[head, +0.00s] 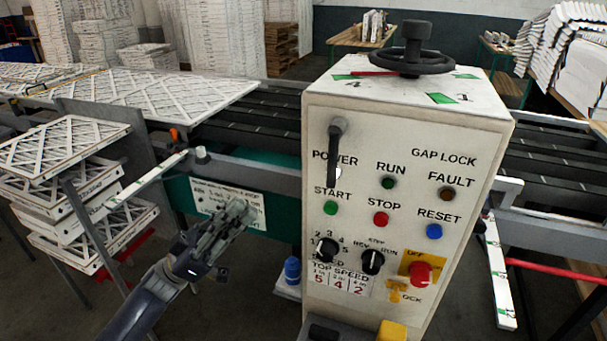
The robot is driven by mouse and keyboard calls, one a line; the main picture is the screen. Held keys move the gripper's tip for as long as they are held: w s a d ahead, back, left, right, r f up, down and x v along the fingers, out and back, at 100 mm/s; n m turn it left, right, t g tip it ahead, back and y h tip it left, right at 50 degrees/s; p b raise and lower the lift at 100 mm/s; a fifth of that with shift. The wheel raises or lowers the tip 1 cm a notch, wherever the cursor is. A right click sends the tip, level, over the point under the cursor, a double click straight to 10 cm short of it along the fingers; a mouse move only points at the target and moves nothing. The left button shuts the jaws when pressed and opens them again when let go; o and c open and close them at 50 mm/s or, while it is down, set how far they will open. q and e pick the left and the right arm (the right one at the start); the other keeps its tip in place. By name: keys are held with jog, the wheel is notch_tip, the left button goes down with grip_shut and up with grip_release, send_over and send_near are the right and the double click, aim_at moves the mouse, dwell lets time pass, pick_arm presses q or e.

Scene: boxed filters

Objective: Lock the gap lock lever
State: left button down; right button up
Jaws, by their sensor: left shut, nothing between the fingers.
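The control box (467,125) stands right of centre, its pale front panel facing me. A black lever (336,150) sits at the panel's upper left and hangs down beside the POWER label. The words GAP LOCK are printed at the panel's upper right. My left gripper (243,212) is shut and empty, left of the panel and lower than the lever, clear of it. It covers part of a white label sheet on the green machine side. My right gripper is not in view.
A black handwheel (409,62) tops the box. The panel carries START, STOP and RESET buttons, two black knobs and a red knob (420,273) on yellow. Stacked framed filters (75,200) stand left; a conveyor (250,115) runs behind. A red bar (555,268) juts out right.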

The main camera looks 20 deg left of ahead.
pick_arm(q)
jog(key=p, duration=0.5)
send_near(329, 155)
notch_tip(329, 155, up, 4)
jog(key=a, duration=0.1)
jog(key=d, duration=0.1)
jog(key=w+d+p, duration=0.1)
jog(key=d, duration=0.1)
jog(key=shift+w+d+f, duration=0.25)
jog(key=shift+d+f, duration=0.1)
jog(key=shift+d, duration=0.05)
jog(key=shift+f+t, duration=0.1)
jog(key=shift+t, duration=0.2)
jog(key=shift+d+f+n+t, duration=0.1)
jog(key=shift+d+n+t, duration=0.1)
jog(key=shift+n+t, duration=0.15)
